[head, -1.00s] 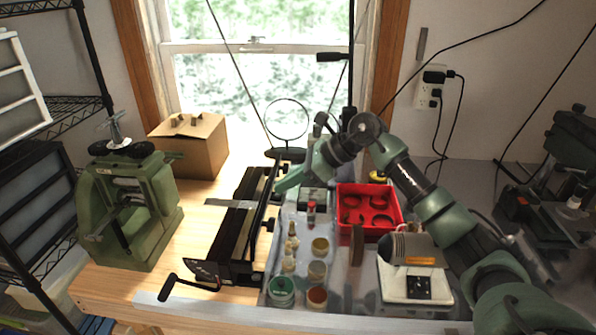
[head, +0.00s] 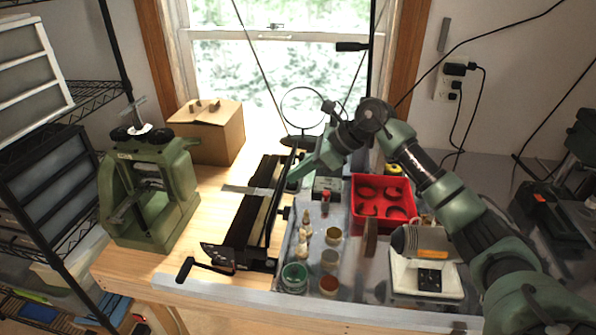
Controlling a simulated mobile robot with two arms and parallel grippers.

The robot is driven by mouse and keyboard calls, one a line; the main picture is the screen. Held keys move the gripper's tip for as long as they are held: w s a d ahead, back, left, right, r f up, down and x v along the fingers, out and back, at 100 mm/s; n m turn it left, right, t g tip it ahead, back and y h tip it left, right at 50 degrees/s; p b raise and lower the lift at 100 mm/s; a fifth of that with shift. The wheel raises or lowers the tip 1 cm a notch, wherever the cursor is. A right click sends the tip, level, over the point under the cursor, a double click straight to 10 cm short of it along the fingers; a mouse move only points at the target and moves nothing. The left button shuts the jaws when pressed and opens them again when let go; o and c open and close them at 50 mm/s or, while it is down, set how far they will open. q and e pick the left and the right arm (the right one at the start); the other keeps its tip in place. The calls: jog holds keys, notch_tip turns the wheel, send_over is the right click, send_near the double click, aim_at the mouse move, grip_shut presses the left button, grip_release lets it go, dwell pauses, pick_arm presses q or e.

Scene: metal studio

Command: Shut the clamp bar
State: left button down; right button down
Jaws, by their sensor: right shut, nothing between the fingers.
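The clamp bar (head: 275,215) is a long, thin black bar along the right side of a black clamping device (head: 247,225) on the wooden bench. It looks raised on edge, with a gap between it and the device's flat bed. A black crank handle (head: 207,266) sticks out at the device's near end. My right gripper (head: 292,177) is shut and empty, reaching in from the right. Its tip is at the far part of the bar, on the right side; I cannot tell whether it touches. My left gripper is not in view.
A green press (head: 150,190) and a cardboard box (head: 212,135) stand to the left. Right of the bar are several small jars (head: 294,277), a red tray (head: 383,182) and a white-based tool (head: 405,281). A round magnifier (head: 303,108) stands behind.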

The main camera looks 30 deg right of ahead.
jog(key=w+a+r+g+h+p, duration=0.1)
jog(key=p, duration=0.1)
jog(key=a+g+h+p, duration=0.1)
jog(key=p, duration=0.1)
jog(key=shift+w+a+r+h, duration=0.25)
jog(key=shift+w+r+h, duration=0.1)
jog(key=shift+w+h, duration=0.05)
jog(key=shift+w+a+f, duration=0.15)
jog(key=shift+w+a, duration=0.05)
jog(key=shift+a, duration=0.05)
jog(key=shift+w+a, duration=0.65)
jog(key=shift+a, duration=0.25)
jog(key=shift+w+a+g+h, duration=0.2)
jog(key=shift+g+h, duration=0.2)
jog(key=shift+h, duration=0.1)
jog(key=shift+w+a+f+h, duration=0.2)
jog(key=shift+a+f+h, duration=0.05)
jog(key=shift+f+h, duration=0.05)
jog(key=shift+w+a+f+b, duration=0.3)
jog(key=shift+w+a+b, duration=0.1)
jog(key=shift+a, duration=0.1)
jog(key=shift+w+a+f+b, duration=0.25)
jog(key=shift+a+b, duration=0.15)
jog(key=shift+a, duration=0.05)
jog(key=shift+w+a+f+b, duration=0.5)
jog(key=shift+a+f+b, duration=0.1)
jog(key=shift+f+b, duration=0.2)
jog(key=shift+w+a+f+b, duration=0.45)
jog(key=shift+a+f+b, duration=0.2)
jog(key=shift+b, duration=0.15)
